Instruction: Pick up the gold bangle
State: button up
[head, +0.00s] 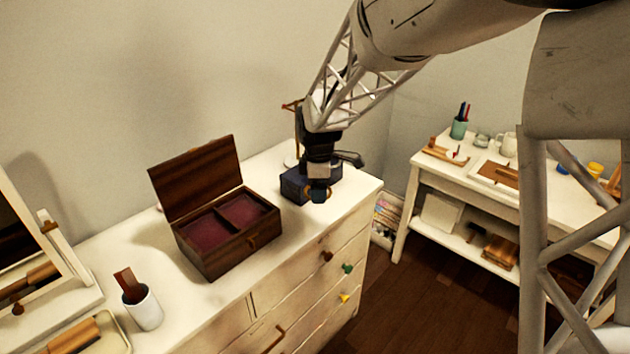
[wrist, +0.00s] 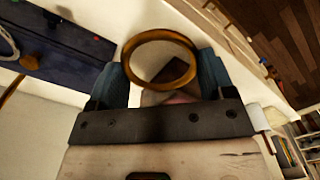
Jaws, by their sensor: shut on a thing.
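The gold bangle (wrist: 160,38) shows in the wrist view as a ring between the two blue fingers of my gripper (wrist: 164,75). The fingers are shut on it, one at each side, and the ring's opening faces the camera. In the head view my gripper (head: 318,194) is over the right end of the white dresser, in front of a dark blue box. The bangle is small there, and a brownish bit shows beside the fingers. I cannot tell how high it is above the dresser top.
The dark blue box (head: 296,184) is close behind my gripper. An open wooden jewelry box (head: 228,250) with red lining stands to the left on the dresser (head: 345,208). A white cup (head: 143,308) and a mirror are farther left. A white side table (head: 421,173) stands right.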

jog(key=shift+s+d, duration=0.15)
jog(key=shift+s, duration=0.4)
dwell(1.2)
